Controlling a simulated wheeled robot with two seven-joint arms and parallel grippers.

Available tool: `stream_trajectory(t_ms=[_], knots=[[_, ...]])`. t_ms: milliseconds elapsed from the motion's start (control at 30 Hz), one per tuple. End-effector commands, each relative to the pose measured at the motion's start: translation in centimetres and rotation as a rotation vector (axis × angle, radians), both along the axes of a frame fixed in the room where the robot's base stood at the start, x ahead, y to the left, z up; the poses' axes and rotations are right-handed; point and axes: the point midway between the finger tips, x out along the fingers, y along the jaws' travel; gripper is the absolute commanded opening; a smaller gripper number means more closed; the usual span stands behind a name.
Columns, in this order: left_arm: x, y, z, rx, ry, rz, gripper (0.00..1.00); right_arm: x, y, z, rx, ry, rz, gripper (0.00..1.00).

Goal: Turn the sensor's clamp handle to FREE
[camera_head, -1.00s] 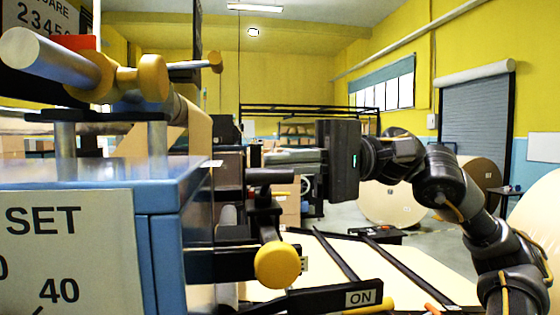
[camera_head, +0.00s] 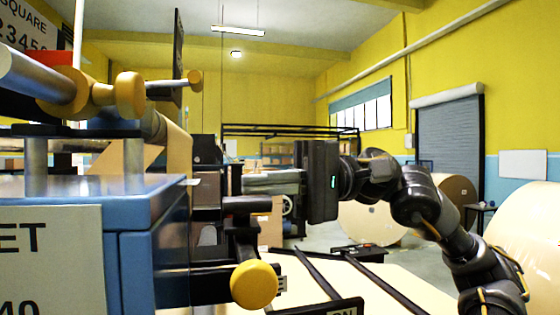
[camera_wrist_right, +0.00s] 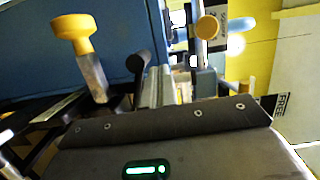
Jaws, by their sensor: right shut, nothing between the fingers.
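A black lever with a round yellow knob (camera_head: 254,285) hangs below a dark cylinder (camera_head: 240,206) at the front of the machine in the head view. I cannot tell for sure that it is the clamp handle. My right gripper (camera_head: 245,182) is shut and empty, pointing left just above and beside the cylinder, with no clear contact. The wrist view shows a yellow knob on a metal stem (camera_wrist_right: 76,36), a black post (camera_wrist_right: 139,68) and a FREE label (camera_wrist_right: 282,104) at the right. An ON label (camera_head: 342,312) is partly cut off at the bottom edge. My left gripper is out of view.
Dark rails (camera_head: 315,270) cross a pale surface at lower right. Large paper rolls (camera_head: 370,222) stand behind on the floor.

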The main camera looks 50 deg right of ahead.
Motion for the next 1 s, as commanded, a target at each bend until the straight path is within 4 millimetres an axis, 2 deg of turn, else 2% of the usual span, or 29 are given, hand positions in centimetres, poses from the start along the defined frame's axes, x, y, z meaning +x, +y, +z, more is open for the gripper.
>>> stream_trajectory(t_ms=[200,233,300,400,533,600,800,1000], knots=[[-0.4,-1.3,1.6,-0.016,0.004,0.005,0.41,1.3,-2.4,2.8,0.003,0.002,-0.018,0.00],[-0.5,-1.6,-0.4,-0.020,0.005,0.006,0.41,0.8,-3.1,1.7,0.003,-0.004,-0.018,0.00],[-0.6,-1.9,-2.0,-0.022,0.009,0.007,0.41,0.0,-4.6,1.7,0.004,-0.006,-0.018,0.00],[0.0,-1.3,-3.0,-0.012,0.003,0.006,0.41,-1.1,-6.6,2.2,0.003,-0.004,-0.018,0.00],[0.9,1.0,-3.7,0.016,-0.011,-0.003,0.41,-2.2,-8.8,2.8,0.003,-0.002,-0.017,0.00],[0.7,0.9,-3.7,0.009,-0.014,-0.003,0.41,-2.6,-9.6,3.0,0.001,-0.001,-0.017,0.00],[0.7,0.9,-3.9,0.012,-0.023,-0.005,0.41,-3.2,-10.9,3.3,0.001,0.001,-0.015,0.00],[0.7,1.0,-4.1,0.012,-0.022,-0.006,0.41,-3.3,-11.0,3.2,0.000,0.001,-0.014,0.00]])
